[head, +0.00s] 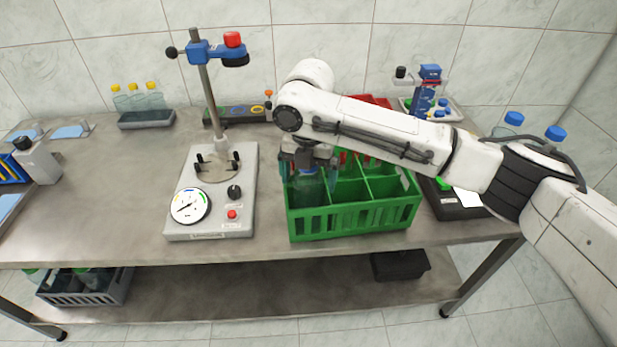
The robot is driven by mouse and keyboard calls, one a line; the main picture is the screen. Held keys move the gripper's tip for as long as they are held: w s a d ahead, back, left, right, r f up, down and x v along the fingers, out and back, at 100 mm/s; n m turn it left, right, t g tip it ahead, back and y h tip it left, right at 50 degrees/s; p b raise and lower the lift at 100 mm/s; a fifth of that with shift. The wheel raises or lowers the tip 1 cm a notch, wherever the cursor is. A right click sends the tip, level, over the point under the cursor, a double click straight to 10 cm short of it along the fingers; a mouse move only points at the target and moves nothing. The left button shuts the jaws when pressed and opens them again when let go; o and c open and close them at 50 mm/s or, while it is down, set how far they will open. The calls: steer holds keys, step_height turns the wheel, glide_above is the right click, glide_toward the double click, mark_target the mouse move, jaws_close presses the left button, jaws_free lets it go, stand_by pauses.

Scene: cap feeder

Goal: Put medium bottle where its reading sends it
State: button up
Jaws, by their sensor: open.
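My gripper (309,174) points down over the left end of the green divided crate (352,222). Its jaws are open, one finger on each side of a dark, see-through bottle (307,190) in the front left compartment. The bottle looks upright; its top is hidden by the gripper, and I cannot tell its size or whether the fingers touch it. The tester (212,190) with a round dial (190,206) stands left of the crate. Its round plate is empty and its needle is too small to read surely.
A red crate (374,100) is partly hidden behind my arm. Clear bottles with yellow caps (134,87) stand in a grey tray at the back left. Bottles with blue caps (513,119) stand at the right. The table left of the tester is mostly clear.

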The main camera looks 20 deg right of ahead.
step_height(320, 180, up, 11)
steer(key=shift+r+b, duration=0.2)
steer(key=shift+b, duration=0.1)
steer(key=s+a+f+m+t+y, duration=0.1)
steer(key=a+f+m+y, duration=0.15)
steer(key=a+f, duration=0.2)
steer(key=s+a+f+m+y, duration=0.2)
steer(key=a+f+m, duration=0.1)
steer(key=a, duration=0.3)
steer(key=s+f+m+t+y, duration=0.1)
steer(key=s+f+m+t, duration=0.1)
steer(key=s+f+m, duration=0.6)
steer(key=s+d+f+m+h, duration=0.2)
steer(key=s+d+f+m, duration=0.3)
steer(key=s, duration=0.4)
steer(key=s+d+f+m+g+h, duration=0.1)
steer(key=s+d+f+m, duration=0.4)
steer(key=s+d, duration=0.2)
steer(key=s+d+f+m+g+h, duration=0.1)
steer(key=s+d+f+m, duration=0.4)
steer(key=s, duration=0.6)
steer(key=shift+s+d+f+h, duration=0.2)
steer(key=shift+d+f+h, duration=0.05)
steer(key=shift+d+h, duration=0.55)
